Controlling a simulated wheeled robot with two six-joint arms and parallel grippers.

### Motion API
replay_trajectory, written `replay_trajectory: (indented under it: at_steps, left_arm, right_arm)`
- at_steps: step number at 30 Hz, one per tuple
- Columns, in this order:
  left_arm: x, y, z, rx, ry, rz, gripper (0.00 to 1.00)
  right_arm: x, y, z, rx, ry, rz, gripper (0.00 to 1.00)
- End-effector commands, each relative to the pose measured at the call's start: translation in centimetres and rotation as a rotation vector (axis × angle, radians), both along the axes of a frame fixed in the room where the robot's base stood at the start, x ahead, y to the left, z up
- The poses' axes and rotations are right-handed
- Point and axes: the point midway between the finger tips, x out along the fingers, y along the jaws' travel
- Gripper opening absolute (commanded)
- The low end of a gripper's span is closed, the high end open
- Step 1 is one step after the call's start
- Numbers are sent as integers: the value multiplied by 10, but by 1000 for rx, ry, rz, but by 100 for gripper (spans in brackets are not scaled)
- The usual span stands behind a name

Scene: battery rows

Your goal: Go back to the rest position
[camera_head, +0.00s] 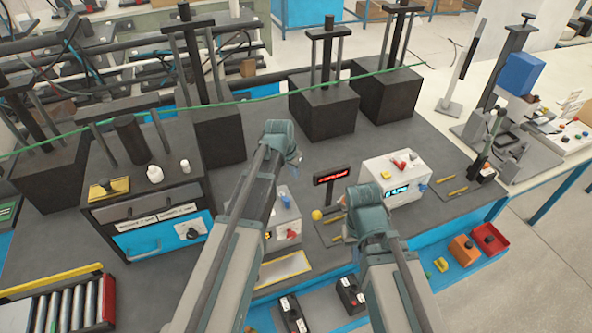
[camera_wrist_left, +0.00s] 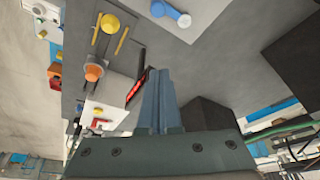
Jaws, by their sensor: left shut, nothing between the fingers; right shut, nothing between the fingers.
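My left gripper (camera_head: 294,157) is at the end of the arm that reaches up the middle of the head view, above the dark grey bench (camera_head: 240,190). Its fingers are mostly hidden behind the wrist there. In the left wrist view the left gripper (camera_wrist_left: 160,88) shows two blue-grey fingers pressed together, with nothing between them. My right gripper (camera_head: 368,228) is lower and to the right in the head view, in front of the white box with a blue display (camera_head: 396,177). It is shut and empty, with its fingers largely hidden by the wrist.
A red-lit display (camera_head: 332,176) stands between the arms. Black blocks with posts (camera_head: 325,107) stand behind. A blue-fronted drawer unit (camera_head: 160,236) is at left, with a roller rack (camera_head: 52,310) below it. Orange and red bins (camera_head: 464,250) sit on the blue front ledge. Bare bench lies right of the drawer unit.

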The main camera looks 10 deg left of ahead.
Motion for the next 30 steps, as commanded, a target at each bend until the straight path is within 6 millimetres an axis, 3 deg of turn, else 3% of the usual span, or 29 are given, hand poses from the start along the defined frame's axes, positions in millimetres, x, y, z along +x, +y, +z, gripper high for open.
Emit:
replay_trajectory:
  at_steps: [14,17,20,24,30]
  left_arm:
    - [0,0,-1,0,0,0,0]
    - [-12,-9,-12,4,15,-6,0]
    - [-45,-31,-41,18,61,-16,0]
    - [-115,-68,-92,63,163,-25,0]
    - [-202,-96,-143,146,278,-15,0]
  right_arm:
    - [0,0,-1,0,0,0,0]
    - [0,0,-11,0,0,1,0]
    - [0,0,-37,-1,0,2,0]
    - [0,0,-83,-1,-1,4,0]
    - [1,0,-131,-1,-2,8,0]
